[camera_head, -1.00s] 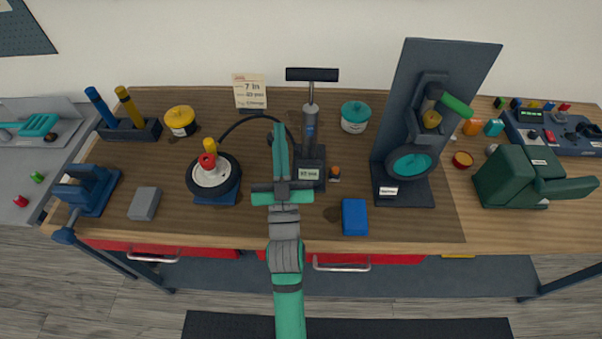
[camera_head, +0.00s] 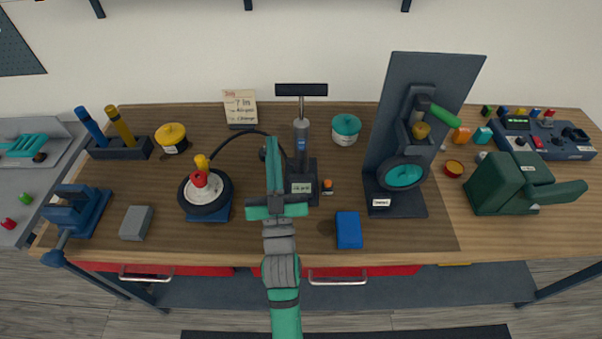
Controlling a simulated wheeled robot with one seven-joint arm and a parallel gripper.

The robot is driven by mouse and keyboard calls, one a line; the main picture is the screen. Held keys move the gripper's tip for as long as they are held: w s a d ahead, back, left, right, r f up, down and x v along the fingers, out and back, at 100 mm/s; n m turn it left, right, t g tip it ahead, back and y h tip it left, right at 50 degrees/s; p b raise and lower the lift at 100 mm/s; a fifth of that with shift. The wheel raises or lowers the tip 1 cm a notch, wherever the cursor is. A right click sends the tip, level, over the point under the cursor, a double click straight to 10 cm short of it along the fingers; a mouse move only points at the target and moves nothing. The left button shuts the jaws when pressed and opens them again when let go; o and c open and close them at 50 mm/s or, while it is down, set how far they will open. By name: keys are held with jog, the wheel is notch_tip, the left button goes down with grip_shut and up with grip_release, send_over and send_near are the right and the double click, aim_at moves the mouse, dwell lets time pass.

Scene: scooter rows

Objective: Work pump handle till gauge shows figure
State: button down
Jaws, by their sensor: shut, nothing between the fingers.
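The pump (camera_head: 301,140) stands upright behind the middle of the bench, with a black T-shaped handle (camera_head: 301,90) raised on a thin rod. A small gauge display (camera_head: 302,188) sits at the front of the pump's base; its figures are too small to read surely. A hose (camera_head: 247,133) runs from the pump to a small wheel (camera_head: 206,193) on a blue stand. A note card (camera_head: 240,107) stands at the back left of the pump; its writing is only partly legible. My gripper (camera_head: 273,143) is shut and empty, left of the pump column and below the handle in the picture.
A blue block (camera_head: 348,230) and a small orange-topped item (camera_head: 327,186) lie near the pump. A teal-lidded pot (camera_head: 345,129) and a tall dark panel stand (camera_head: 427,90) are to the right. A yellow pot (camera_head: 171,138) and a grey block (camera_head: 136,222) are left.

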jog(key=d+r+m+h, duration=0.1)
jog(key=d+r+h, duration=0.1)
jog(key=d+r, duration=0.4)
jog(key=shift+d+r+h, duration=0.2)
jog(key=shift+r+h, duration=0.1)
jog(key=shift+r, duration=0.45)
jog(key=shift+w, duration=0.15)
notch_tip(320, 180, up, 5)
send_over(301, 93)
jog(key=s, duration=0.2)
notch_tip(301, 93, down, 2)
jog(key=shift+d+f, duration=0.1)
jog(key=shift+w+f, duration=0.2)
jog(key=shift+f, duration=0.65)
